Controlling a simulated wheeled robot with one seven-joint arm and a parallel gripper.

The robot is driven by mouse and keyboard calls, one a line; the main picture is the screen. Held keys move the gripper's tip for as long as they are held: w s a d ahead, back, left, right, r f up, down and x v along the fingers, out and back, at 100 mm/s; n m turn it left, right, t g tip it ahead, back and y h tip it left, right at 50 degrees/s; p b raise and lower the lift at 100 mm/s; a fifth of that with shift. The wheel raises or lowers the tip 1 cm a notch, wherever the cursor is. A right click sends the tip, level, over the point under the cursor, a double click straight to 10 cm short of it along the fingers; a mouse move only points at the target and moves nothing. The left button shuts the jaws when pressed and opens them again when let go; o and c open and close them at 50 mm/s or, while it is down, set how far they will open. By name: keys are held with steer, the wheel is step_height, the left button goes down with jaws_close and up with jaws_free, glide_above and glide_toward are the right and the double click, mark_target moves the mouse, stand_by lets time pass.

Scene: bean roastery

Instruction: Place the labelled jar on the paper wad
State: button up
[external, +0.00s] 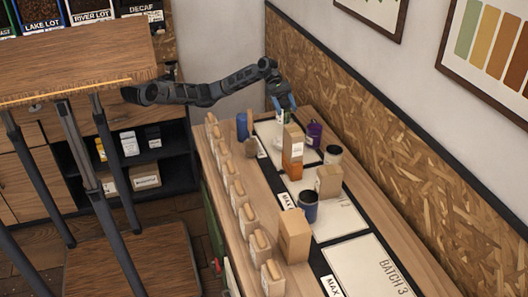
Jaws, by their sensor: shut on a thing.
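My gripper (283,106) is over the far end of the long wooden counter, pointing down. Its blue fingers are shut on a small pale thing with a green part (280,117), which looks like the labelled jar; the fingers and a tall box in front hide some of it. I cannot tell whether its base touches the mat below. A small brown lump (251,148) on the counter, to the left and nearer the camera, may be the paper wad; its shape is too small to be sure. The gripper is apart from it.
Close by stand a blue cylinder (242,127), a tall tan-and-orange box (292,152), a purple mug (314,134) and a dark-lidded jar (333,155). Nearer are a navy cup (308,206) and cartons (294,236). Several bins line the left edge. The BATCH 3 mat (365,270) is clear.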

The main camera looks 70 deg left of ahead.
step_height(320, 180, down, 10)
steer(key=shift+r, duration=0.15)
stand_by(0.3)
steer(key=shift+f, duration=0.2)
steer(key=o, duration=1.2)
steer(key=shift+r, duration=0.1)
steer(key=shift+r+p, duration=0.15)
steer(key=shift+p, duration=0.15)
steer(key=b+v, duration=0.1)
steer(key=v, duration=1.1)
